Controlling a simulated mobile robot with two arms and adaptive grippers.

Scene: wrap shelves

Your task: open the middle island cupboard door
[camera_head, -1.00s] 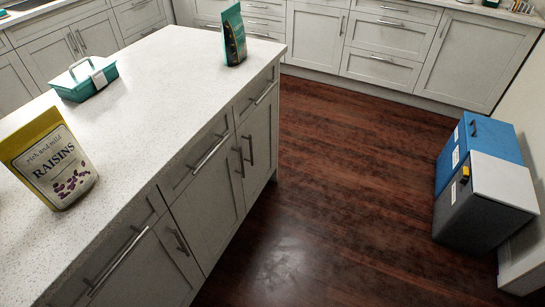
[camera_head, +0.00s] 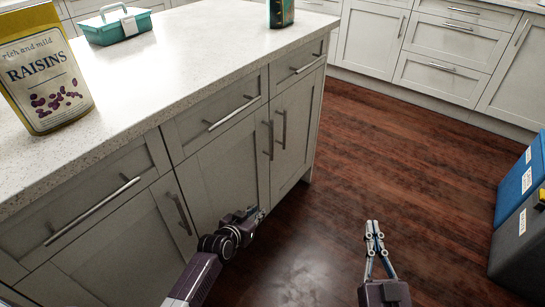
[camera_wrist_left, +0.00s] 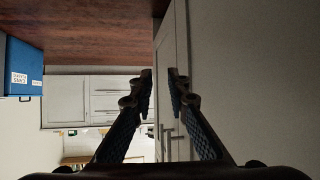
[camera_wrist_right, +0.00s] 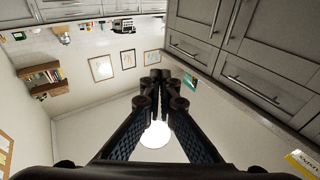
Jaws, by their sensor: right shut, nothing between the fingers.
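The middle island cupboard door (camera_head: 222,178) is a grey panel, shut, with a vertical bar handle (camera_head: 268,140) near its right edge. My left gripper (camera_head: 256,214) is in front of the lower part of this door, below the handle and not holding it. In the left wrist view its fingers (camera_wrist_left: 161,80) are apart with nothing between them, and the cupboard front runs alongside on the right; bar handles (camera_wrist_left: 168,138) show beyond the fingers. My right gripper (camera_head: 373,228) is shut and empty over the floor, right of the island; its closed fingers also show in the right wrist view (camera_wrist_right: 157,78).
The white island top (camera_head: 180,65) holds a raisins bag (camera_head: 45,75), a teal box (camera_head: 115,25) and a dark green pack (camera_head: 281,13). Blue and grey bins (camera_head: 518,190) stand at the right. The wood floor (camera_head: 400,160) between is clear.

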